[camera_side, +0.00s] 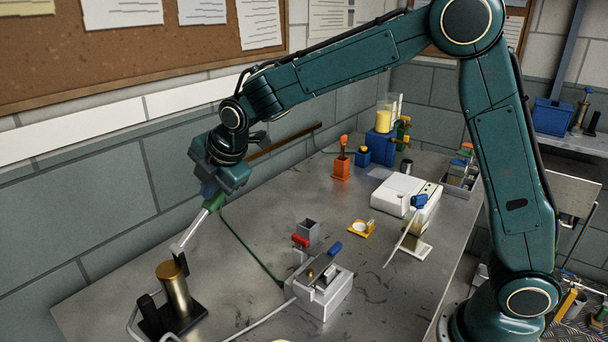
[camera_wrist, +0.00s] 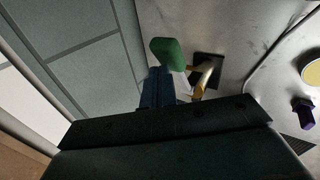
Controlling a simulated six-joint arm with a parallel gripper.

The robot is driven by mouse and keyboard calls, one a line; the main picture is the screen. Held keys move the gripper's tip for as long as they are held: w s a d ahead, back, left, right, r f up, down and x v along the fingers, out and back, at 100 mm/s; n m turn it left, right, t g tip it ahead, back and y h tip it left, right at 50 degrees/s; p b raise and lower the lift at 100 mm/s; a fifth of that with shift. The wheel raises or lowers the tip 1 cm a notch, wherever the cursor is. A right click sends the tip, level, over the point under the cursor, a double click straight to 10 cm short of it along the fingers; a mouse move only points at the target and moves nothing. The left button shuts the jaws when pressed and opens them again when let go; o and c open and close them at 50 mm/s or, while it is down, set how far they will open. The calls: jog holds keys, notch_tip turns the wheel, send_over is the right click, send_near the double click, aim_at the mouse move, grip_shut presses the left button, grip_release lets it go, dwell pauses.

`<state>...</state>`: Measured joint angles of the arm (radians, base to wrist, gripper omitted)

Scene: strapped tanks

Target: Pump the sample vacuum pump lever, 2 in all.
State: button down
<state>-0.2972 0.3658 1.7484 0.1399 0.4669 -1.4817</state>
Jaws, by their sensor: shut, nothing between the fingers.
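The pump (camera_side: 176,285) stands at the front left of the bench, with a brass-topped cylinder on a black base. Its silver lever (camera_side: 192,232) slants up to the right and ends in a green grip (camera_side: 213,201). My gripper (camera_side: 209,190) is at the top of the lever, by the green grip, and partly covers it in the side view. In the wrist view the blue fingers (camera_wrist: 157,88) are together just beside the green grip (camera_wrist: 170,51), with nothing between them. I cannot tell whether they touch it. The brass pump body (camera_wrist: 207,78) shows beyond.
A grey box (camera_side: 322,292) with a red and a blue handle stands at the bench's front middle. A white machine (camera_side: 403,194), an orange holder (camera_side: 341,166) and a blue unit (camera_side: 380,147) stand farther back. The wall runs close along the left. A hose crosses the bench front.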

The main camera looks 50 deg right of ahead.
aim_at(225, 196)
jog(key=shift+d+f, duration=0.5)
jog(key=shift+f, duration=0.25)
jog(key=shift+d+f, duration=0.45)
jog(key=shift+f, duration=0.35)
jog(key=shift+d+f, duration=0.5)
jog(key=shift+f, duration=0.25)
dwell(3.9)
jog(key=shift+a+r, duration=0.1)
jog(key=shift+r, duration=0.05)
dwell(0.4)
jog(key=shift+a+r, duration=0.85)
jog(key=shift+r, duration=0.3)
jog(key=shift+a+r, duration=0.45)
jog(key=shift+r, duration=0.35)
jog(key=shift+a+r, duration=0.45)
jog(key=shift+r, duration=0.3)
